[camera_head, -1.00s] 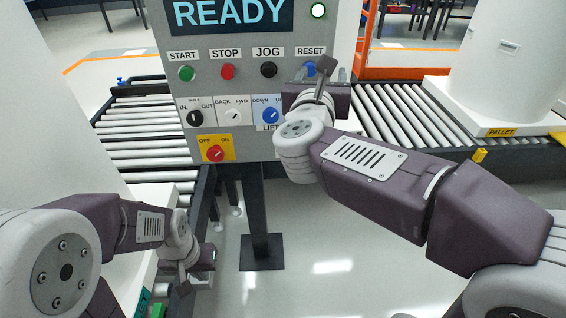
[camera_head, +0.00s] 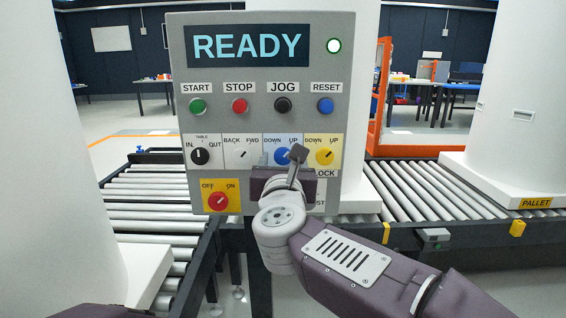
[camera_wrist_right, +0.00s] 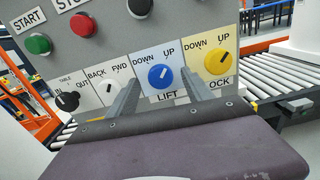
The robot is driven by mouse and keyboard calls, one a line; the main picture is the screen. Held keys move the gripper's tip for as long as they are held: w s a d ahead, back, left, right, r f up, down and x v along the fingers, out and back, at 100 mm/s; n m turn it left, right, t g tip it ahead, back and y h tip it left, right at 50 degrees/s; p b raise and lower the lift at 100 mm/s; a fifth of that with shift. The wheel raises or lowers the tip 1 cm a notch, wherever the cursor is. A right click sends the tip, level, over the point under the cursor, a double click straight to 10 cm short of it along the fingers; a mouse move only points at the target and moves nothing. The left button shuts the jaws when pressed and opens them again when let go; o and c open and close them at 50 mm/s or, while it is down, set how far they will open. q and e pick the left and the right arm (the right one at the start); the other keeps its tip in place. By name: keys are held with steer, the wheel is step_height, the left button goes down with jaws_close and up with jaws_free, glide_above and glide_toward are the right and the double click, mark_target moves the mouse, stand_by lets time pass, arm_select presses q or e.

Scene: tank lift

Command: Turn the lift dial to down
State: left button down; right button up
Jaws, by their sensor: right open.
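The blue lift dial (camera_head: 283,156) is on the grey control panel (camera_head: 325,60), under the labels DOWN and UP. In the right wrist view the lift dial (camera_wrist_right: 160,76) sits above the word LIFT, and its white mark leans toward UP. My right gripper (camera_head: 281,158) is in front of it and partly covers it in the head view. In the right wrist view my right gripper (camera_wrist_right: 161,80) is open, with one finger on each side of the dial. I cannot tell whether the fingers touch it. My left gripper is out of view.
A yellow lock dial (camera_head: 325,155) is close on the right, and a white back/forward dial (camera_head: 241,154) on the left. A red on/off switch (camera_head: 218,201) is lower left. Roller conveyors (camera_head: 415,190) run at both sides of the panel.

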steer(key=shift+w, duration=1)
jaws_close()
